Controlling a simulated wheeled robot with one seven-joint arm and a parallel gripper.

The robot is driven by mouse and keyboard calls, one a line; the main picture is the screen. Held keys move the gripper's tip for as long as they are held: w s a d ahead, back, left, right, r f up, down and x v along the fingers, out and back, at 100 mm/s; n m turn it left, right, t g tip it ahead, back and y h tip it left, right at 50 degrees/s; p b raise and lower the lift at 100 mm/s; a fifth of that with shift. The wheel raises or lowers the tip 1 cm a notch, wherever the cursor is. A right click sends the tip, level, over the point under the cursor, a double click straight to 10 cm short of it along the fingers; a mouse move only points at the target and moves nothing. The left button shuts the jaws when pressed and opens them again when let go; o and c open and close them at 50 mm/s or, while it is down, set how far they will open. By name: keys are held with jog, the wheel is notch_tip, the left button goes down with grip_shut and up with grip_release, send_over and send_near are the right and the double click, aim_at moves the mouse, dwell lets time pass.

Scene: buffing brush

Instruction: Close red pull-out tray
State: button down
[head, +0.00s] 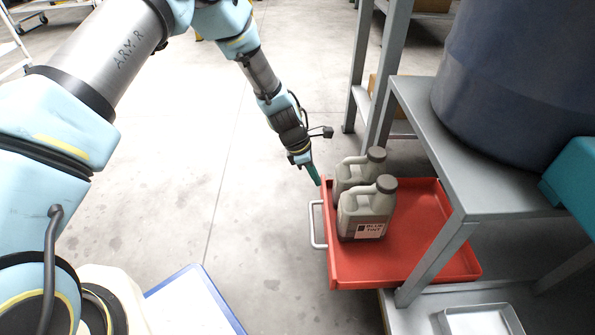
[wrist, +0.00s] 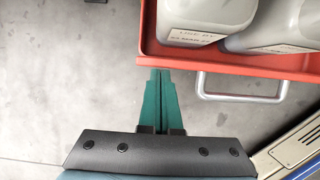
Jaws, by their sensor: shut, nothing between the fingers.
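The red pull-out tray (head: 420,262) sticks out from under a grey metal shelf unit in the head view. Two grey-brown jugs, a front one (head: 366,212) and one behind it (head: 350,176), stand upright in it near its front. The tray's pale bar handle (head: 314,224) is on its left side, facing me. My gripper (head: 316,181) is shut and empty, with green fingers, near the tray's far front corner. In the wrist view, the fingertips (wrist: 160,74) are close to the red front wall (wrist: 225,60), left of the handle (wrist: 240,97). Contact cannot be told.
The grey shelf (head: 425,125) stands over the tray and carries a large dark blue drum (head: 515,75). A light metal tray (head: 482,320) lies lower down. A blue-edged white panel (head: 195,305) is at the bottom. The concrete floor (head: 240,170) left of the tray is clear.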

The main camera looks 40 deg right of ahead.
jog(key=s+d+p, duration=0.1)
jog(key=s+d, duration=0.2)
jog(key=d, duration=0.1)
jog(key=s+d+p, duration=0.1)
jog(key=s+d, duration=0.2)
jog(key=d, duration=0.1)
jog(key=s+d+p, duration=0.1)
jog(key=s+d, duration=0.3)
jog(key=shift+s+d, duration=0.1)
jog(key=shift+d, duration=0.15)
jog(key=shift+s, duration=0.1)
jog(key=shift+w+a+r+p, duration=0.1)
jog(key=shift+w+a+p, duration=0.15)
jog(key=shift+w+p, duration=0.1)
jog(key=shift+w+a+p, duration=0.4)
jog(key=shift+w+a, duration=0.55)
jog(key=shift+a, duration=0.15)
jog(key=p+v, duration=0.1)
jog(key=v, duration=0.2)
jog(key=p+v, duration=0.1)
jog(key=v, duration=0.2)
jog(key=p+v, duration=0.1)
jog(key=v, duration=0.2)
jog(key=shift+w+a+r, duration=0.25)
jog(key=shift+w+a, duration=0.05)
jog(key=shift+a, duration=0.1)
jog(key=shift+r, duration=0.1)
